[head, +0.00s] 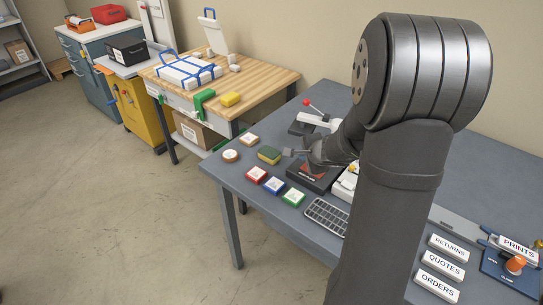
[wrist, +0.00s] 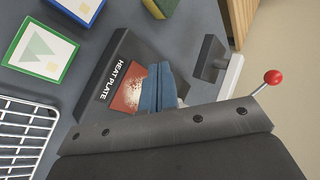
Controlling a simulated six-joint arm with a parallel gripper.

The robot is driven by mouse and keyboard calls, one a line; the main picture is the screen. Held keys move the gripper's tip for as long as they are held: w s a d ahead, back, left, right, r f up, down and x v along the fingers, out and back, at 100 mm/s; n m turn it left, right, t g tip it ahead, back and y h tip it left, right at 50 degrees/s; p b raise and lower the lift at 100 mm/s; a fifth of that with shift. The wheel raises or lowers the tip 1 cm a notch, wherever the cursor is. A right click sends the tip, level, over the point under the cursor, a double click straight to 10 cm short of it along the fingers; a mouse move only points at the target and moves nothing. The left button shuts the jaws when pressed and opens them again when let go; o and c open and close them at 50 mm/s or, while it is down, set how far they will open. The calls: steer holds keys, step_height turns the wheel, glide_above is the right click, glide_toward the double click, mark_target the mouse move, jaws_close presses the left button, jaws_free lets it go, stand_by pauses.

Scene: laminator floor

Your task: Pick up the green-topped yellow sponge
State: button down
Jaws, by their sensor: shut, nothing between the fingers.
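The green-topped yellow sponge (head: 269,155) lies on the grey table near its far left part, green side up. In the wrist view it shows at the top edge (wrist: 160,7), partly cut off. My gripper (head: 288,152) is just right of the sponge in the head view, apart from it in the wrist view. Its blue-grey fingers (wrist: 159,84) are shut and empty, seen over the heat plate (wrist: 119,77).
Round and square coasters (head: 230,155) lie left of the sponge. Red, blue and green framed tiles (head: 273,186) and a wire rack (head: 327,215) lie nearer. A red-knobbed lever press (head: 318,119) stands behind. A wooden-topped bench (head: 262,82) stands beyond, with a plain yellow block (head: 230,99).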

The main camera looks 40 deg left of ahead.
stand_by(0.4)
steer(key=c, duration=0.6)
jaws_free()
steer(key=shift+c, duration=0.2)
steer(key=a+r+n+g+y, duration=0.2)
steer(key=a+r+n+g, duration=0.2)
steer(key=a+n, duration=0.55)
step_height(320, 180, up, 5)
steer(key=n+h, duration=1)
steer(key=n, duration=0.5)
glide_above(270, 152)
steer(key=shift+m+g, duration=0.25)
steer(key=shift+g, duration=0.15)
steer(key=f, duration=1.1)
steer(key=shift+w+d+f, duration=0.15)
steer(key=shift+d+f, duration=0.1)
steer(key=shift+f, duration=0.15)
steer(key=shift+a+f, duration=0.15)
steer(key=shift+f, duration=2.65)
